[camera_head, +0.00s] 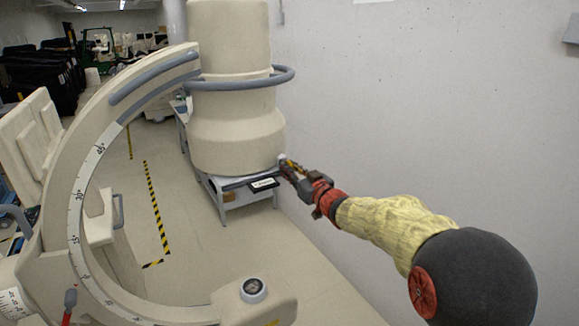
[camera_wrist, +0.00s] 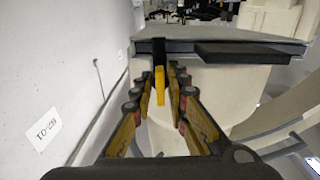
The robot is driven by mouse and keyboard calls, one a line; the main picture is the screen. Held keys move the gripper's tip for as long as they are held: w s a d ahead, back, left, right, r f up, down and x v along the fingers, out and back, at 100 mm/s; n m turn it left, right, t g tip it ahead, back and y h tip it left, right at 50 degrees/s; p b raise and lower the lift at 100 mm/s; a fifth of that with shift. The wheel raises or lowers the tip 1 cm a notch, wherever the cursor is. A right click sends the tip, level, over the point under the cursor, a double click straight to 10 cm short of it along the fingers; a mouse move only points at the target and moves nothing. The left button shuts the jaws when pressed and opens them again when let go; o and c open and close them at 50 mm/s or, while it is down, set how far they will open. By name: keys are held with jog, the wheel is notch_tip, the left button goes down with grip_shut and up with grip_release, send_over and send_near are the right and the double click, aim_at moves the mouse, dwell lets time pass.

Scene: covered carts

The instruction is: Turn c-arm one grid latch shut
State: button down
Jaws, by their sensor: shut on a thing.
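The c-arm (camera_head: 88,150) is a large beige curved frame on the left in the head view, with a beige drum (camera_head: 235,125) at its upper end. A flat grey grid plate (camera_wrist: 222,46) lies across the drum's end face in the wrist view. A yellow latch (camera_wrist: 160,85) on a dark mount stands at the plate's left edge. My gripper (camera_wrist: 161,80) has its fingers on either side of the latch and is shut on it. In the head view my gripper (camera_head: 287,168) is at the drum's lower right edge, and the latch is too small to make out clearly.
A black block (camera_wrist: 245,55) sits on the plate, right of the latch. A plain wall (camera_head: 420,90) runs close along the right. Floor (camera_head: 190,230) with striped tape is open between.

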jog(key=shift+f+m, duration=0.25)
jog(key=shift+m, duration=0.05)
jog(key=c, duration=2.2)
grip_release()
jog(key=shift+o, duration=1.2)
jog(key=shift+r, duration=0.15)
jog(key=shift+s+d, duration=0.1)
jog(key=v, duration=1.1)
jog(key=shift+s+d, duration=0.2)
jog(key=shift+s, duration=0.1)
